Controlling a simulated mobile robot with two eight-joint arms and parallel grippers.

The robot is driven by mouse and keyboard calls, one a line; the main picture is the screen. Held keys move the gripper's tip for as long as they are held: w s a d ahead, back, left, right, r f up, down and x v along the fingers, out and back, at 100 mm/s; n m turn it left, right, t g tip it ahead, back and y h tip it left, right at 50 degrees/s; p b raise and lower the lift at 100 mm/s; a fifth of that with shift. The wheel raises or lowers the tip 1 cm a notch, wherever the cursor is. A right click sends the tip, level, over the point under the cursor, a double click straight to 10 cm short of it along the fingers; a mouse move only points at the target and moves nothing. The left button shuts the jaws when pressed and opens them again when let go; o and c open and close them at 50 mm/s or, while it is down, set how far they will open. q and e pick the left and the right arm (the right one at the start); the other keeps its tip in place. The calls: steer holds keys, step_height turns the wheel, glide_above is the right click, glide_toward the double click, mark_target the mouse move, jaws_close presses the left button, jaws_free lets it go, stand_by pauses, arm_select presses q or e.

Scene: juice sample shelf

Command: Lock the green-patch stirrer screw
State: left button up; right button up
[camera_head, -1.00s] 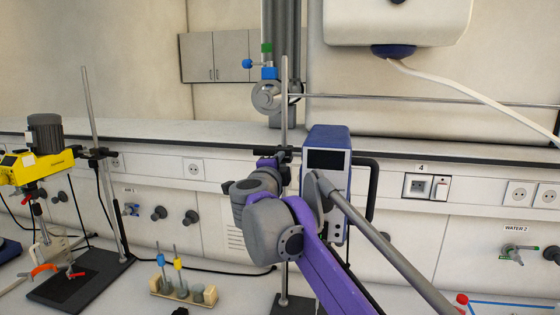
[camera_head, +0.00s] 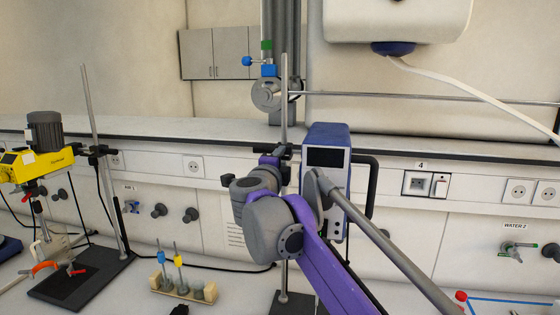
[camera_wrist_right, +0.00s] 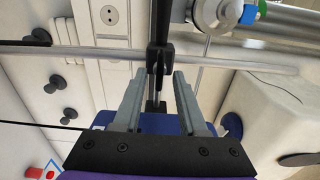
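A blue and grey stirrer unit with a dark screen (camera_head: 327,165) is mounted on an upright stand rod (camera_head: 284,110) in the head view. A black clamp (camera_head: 284,151) grips that rod beside it. My purple right arm reaches up to the clamp and hides much of it. In the right wrist view, my right gripper (camera_wrist_right: 158,76) is open. Its two grey fingers are apart on either side of the dark clamp part (camera_wrist_right: 159,58); I cannot tell whether they touch it. I see no green patch on the stirrer. My left gripper is out of view.
A yellow stirrer (camera_head: 38,162) hangs on another stand at the left. A wooden rack (camera_head: 183,290) with small tools stands on the bench. A horizontal rail (camera_head: 420,98) crosses behind, and a white box (camera_head: 398,22) hangs at the top right.

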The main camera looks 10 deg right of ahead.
steer(key=shift+o, duration=0.5)
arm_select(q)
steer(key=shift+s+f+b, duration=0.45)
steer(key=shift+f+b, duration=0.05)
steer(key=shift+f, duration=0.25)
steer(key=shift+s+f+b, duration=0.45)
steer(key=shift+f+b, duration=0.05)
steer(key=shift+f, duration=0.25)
arm_select(e)
steer(key=v, duration=1)
steer(key=shift+s+a, duration=0.15)
steer(key=shift+s, duration=0.25)
